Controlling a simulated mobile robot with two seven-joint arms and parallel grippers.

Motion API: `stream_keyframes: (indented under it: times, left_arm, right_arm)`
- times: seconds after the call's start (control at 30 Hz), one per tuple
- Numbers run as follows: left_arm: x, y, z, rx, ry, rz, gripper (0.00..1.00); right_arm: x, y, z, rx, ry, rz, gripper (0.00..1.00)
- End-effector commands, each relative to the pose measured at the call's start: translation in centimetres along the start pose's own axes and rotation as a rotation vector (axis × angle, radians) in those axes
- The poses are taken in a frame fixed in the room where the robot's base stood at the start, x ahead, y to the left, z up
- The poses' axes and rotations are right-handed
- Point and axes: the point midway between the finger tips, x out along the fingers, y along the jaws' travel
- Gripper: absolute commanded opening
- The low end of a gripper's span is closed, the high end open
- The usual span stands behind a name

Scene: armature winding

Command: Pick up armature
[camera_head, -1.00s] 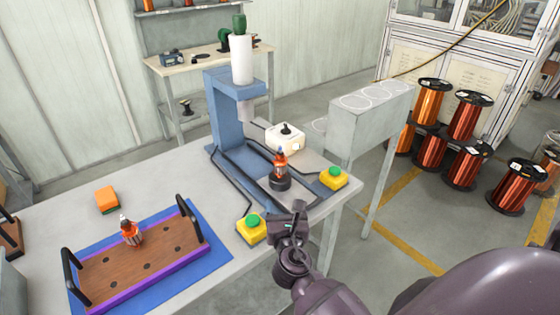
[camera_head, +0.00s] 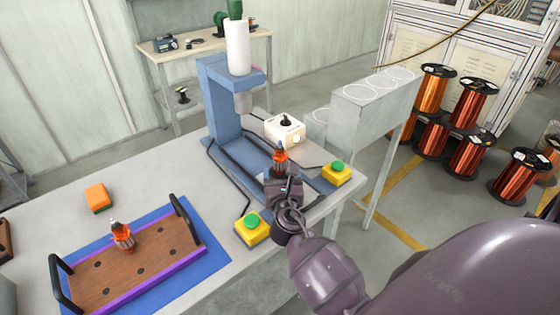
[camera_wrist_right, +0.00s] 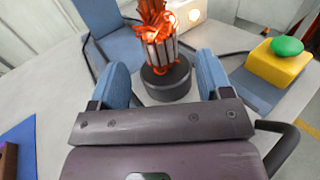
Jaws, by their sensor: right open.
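An armature (camera_head: 280,158) with orange windings stands upright under the blue press, partly hidden by my right gripper in the head view. In the right wrist view the armature (camera_wrist_right: 158,45) stands on a dark round base (camera_wrist_right: 166,84). My right gripper (camera_head: 281,182) is just in front of it. Its two blue fingers (camera_wrist_right: 160,80) are apart, one on each side of the base's near edge, with nothing held between them. A second armature (camera_head: 122,237) stands in the brown tray (camera_head: 165,257) on the left. My left gripper is not in view.
The blue press (camera_head: 222,110) rises behind the armature. Yellow boxes with green buttons stand left (camera_head: 252,230) and right (camera_head: 336,172) of my right gripper. A white control box (camera_head: 285,130) stands behind. An orange block (camera_head: 98,197) lies behind the tray.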

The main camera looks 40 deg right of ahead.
Motion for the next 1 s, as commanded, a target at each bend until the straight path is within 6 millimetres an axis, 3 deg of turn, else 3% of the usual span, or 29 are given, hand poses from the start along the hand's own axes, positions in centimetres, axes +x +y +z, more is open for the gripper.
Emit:
stream_keyframes:
  times: [0.4,0.7,1.0]
  left_arm:
    - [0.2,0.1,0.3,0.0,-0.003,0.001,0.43]
    - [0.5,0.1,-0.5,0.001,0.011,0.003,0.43]
    - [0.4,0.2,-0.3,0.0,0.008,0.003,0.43]
  right_arm:
    - [4.9,0.0,0.0,-0.001,0.0,0.001,0.72]
    - [5.3,0.0,0.0,0.0,0.0,0.0,0.72]
    - [5.3,0.0,0.0,0.0,0.0,0.0,0.27]
